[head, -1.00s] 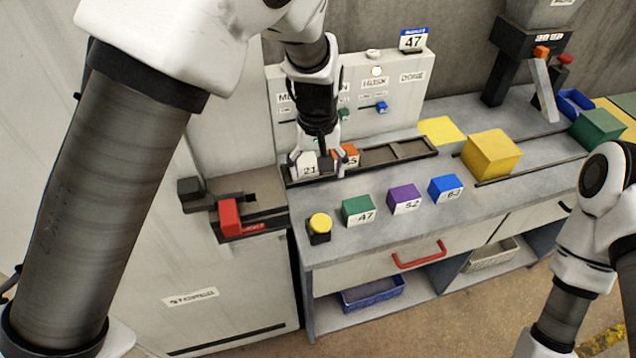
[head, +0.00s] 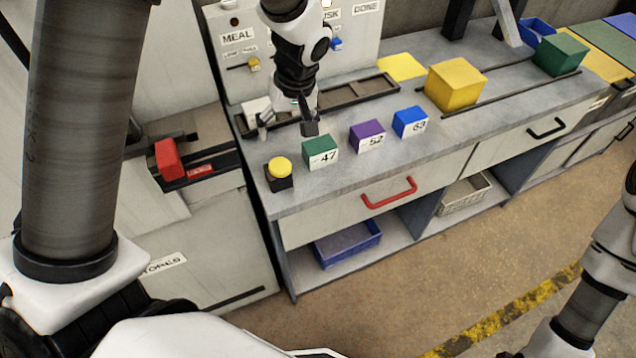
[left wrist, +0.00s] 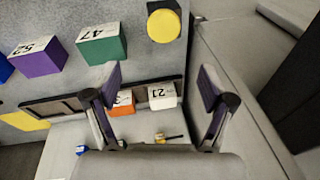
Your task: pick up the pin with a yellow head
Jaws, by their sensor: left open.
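The pin with a yellow head (head: 254,65) sticks out of the upright panel under the MEAL label in the head view. In the left wrist view a small yellow-headed pin (left wrist: 161,136) shows low, between my fingers, beyond the numbered blocks. My left gripper (head: 287,125) is open and empty, above the worktop in front of the panel, to the right of and below the pin in the picture. Its two spread fingers show in the left wrist view (left wrist: 160,82). My right gripper is out of view; only part of that arm shows.
A dark tray (head: 372,91) holds a white block (left wrist: 162,95) marked 21 and an orange block (left wrist: 121,103). Green (head: 320,151), purple (head: 366,136) and blue (head: 409,122) blocks and a yellow button (head: 279,167) stand in front. A blue pin (head: 336,44) is on the panel.

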